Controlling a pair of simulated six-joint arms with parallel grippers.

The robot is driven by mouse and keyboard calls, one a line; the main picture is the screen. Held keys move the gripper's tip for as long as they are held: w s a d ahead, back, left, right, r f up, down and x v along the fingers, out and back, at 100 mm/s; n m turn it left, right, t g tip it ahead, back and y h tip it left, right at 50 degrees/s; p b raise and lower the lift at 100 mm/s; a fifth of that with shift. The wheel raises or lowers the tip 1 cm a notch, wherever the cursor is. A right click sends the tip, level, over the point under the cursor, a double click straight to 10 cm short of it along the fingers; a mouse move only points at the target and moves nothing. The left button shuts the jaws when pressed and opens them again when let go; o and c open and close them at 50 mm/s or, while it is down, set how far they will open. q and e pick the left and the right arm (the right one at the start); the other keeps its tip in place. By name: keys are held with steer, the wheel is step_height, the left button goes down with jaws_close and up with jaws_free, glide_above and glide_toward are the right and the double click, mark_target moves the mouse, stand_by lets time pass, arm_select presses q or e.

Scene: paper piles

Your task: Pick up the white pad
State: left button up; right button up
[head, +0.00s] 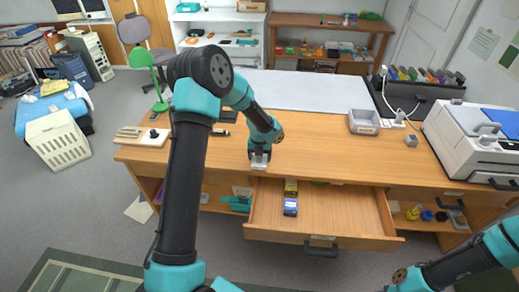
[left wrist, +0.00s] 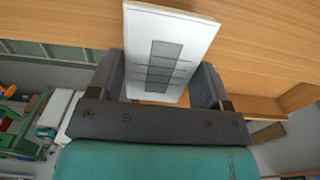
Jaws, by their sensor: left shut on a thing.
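My left gripper (head: 259,155) is at the desk's front edge, above the left end of the open drawer, pointing down. It is shut on the white pad (head: 258,165), of which only a small part shows in the head view. In the left wrist view the white pad (left wrist: 196,38) sits between the two fingers (left wrist: 165,85), with grey squares and lines on its face. Whether the pad touches the desk I cannot tell. Part of my right arm shows at the lower right of the head view; its gripper is out of view.
The open drawer (head: 345,211) holds a blue item (head: 290,207) and a yellow item (head: 291,187). The desk's middle is largely clear.

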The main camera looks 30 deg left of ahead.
arm_select(q)
steer(key=s+d, duration=0.4)
steer(key=s, duration=0.3)
steer(key=shift+d+r, duration=0.15)
steer(key=shift+r, duration=0.2)
